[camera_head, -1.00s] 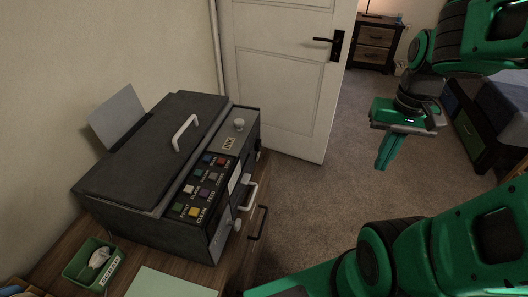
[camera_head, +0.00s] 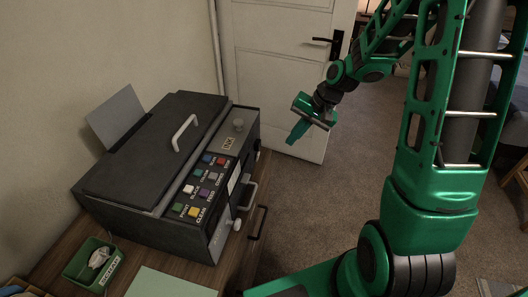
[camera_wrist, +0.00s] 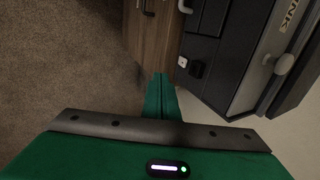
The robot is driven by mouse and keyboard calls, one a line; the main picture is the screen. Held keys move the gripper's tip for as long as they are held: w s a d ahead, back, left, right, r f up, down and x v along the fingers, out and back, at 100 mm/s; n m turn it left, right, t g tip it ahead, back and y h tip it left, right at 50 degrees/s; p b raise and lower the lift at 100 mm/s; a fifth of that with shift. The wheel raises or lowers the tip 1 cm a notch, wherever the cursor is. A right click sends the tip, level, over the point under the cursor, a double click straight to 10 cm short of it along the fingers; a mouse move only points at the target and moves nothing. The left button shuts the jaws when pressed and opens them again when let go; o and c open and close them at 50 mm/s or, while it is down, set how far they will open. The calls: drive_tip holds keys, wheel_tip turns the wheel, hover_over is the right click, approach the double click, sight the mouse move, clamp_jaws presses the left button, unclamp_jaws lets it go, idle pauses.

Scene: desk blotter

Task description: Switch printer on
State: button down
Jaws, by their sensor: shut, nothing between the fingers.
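The dark grey printer (camera_head: 150,165) stands on a wooden desk at the left in the head view. A white lid handle sits on top. The wrist view shows the printer's side (camera_wrist: 225,50) with a small black switch-like part (camera_wrist: 197,69) and a small white part beside it. My gripper (camera_head: 291,141) is shut and empty, in the air right of the printer and apart from it. In the wrist view its fingertips (camera_wrist: 161,76) point toward the desk's side.
A green labelled tray (camera_head: 82,262) and a pale green sheet (camera_head: 165,285) lie on the desk near the front. A white door (camera_head: 275,70) stands behind. A dark drawer handle (camera_head: 258,222) sticks out from the desk. The carpet to the right is open.

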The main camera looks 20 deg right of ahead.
drive_tip(key=shift+w+a, duration=0.15)
drive_tip(key=shift+f, duration=0.1)
drive_tip(key=shift+w+a+f, duration=0.75)
drive_tip(key=shift+a+f, duration=0.4)
drive_tip(key=shift+f, duration=0.2)
drive_tip(key=shift+w+a+f, duration=0.8)
drive_tip(key=shift+a+f, duration=0.35)
drive_tip(key=shift+f, duration=0.2)
drive_tip(key=shift+w+a+f, duration=0.75)
drive_tip(key=shift+a+f, duration=0.4)
drive_tip(key=shift+f, duration=0.2)
